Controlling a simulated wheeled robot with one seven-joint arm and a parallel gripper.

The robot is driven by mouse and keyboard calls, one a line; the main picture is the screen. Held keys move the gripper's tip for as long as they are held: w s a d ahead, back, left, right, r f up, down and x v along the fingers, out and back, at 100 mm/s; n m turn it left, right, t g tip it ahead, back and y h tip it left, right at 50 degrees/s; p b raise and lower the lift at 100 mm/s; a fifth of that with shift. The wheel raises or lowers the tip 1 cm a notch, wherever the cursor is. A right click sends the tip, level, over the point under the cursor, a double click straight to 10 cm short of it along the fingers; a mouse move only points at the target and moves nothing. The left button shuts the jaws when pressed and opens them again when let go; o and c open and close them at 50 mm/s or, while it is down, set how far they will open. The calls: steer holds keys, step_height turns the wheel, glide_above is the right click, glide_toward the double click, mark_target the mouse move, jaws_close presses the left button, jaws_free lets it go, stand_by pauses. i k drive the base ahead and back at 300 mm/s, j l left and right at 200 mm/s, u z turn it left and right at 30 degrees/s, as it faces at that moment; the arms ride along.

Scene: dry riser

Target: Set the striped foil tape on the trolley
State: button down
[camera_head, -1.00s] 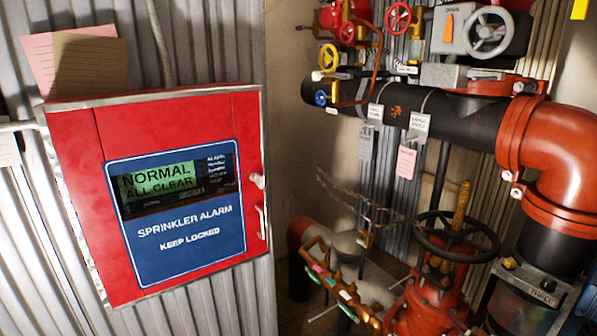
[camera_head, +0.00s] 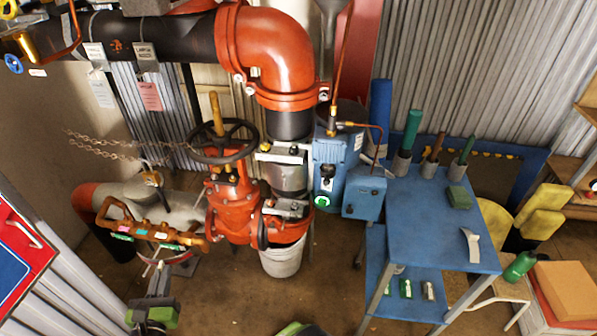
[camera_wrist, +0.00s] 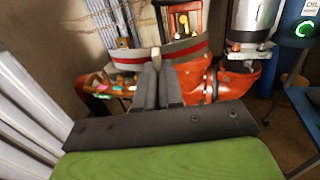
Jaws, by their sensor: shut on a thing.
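The striped foil tape (camera_wrist: 190,50), a grey band with red stripes, is in my gripper (camera_wrist: 156,66) in the wrist view. The dark fingers are shut on it, hiding part of its middle, and it is held up in front of the red pipework. In the head view my gripper (camera_head: 158,279) is at the lower left, with the tape small and hard to make out there. The blue trolley (camera_head: 415,240) stands at the right of the head view, well apart from my gripper. It has a top and a lower shelf.
A red valve (camera_head: 232,200) and white bucket (camera_head: 282,260) stand between gripper and trolley.

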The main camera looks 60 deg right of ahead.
mark_target(415, 238)
steer(key=k+l+z, duration=0.2)
steer(key=k+z, duration=0.15)
steer(key=k+l+z, duration=0.35)
